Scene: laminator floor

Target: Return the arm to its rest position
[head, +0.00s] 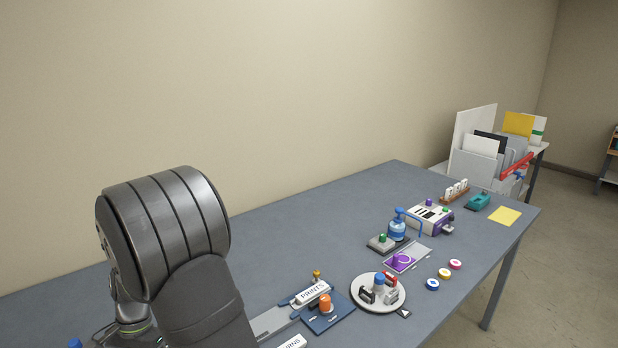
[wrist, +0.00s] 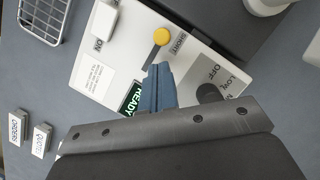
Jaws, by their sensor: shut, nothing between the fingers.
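My arm (head: 165,235) rises at the left front of the head view, its dark grey links bent over the near end of the table. My gripper is hidden in that view. In the wrist view my gripper (wrist: 158,72) is shut and empty, its blue-grey fingers together. The fingers are over a white control panel (wrist: 112,62) with a yellow knob (wrist: 162,36), a dark round dial (wrist: 208,92) and a green READY display (wrist: 133,101). I cannot tell whether the fingertips touch the panel.
A wire rack (wrist: 42,18) and two label blocks, ORDERS (wrist: 15,128) and QUOTES (wrist: 41,140), lie near the panel. On the grey table (head: 270,240) stand a round tray (head: 360,304), a blue bottle (head: 397,230) and a purple-white device (head: 430,217). The table's back middle is clear.

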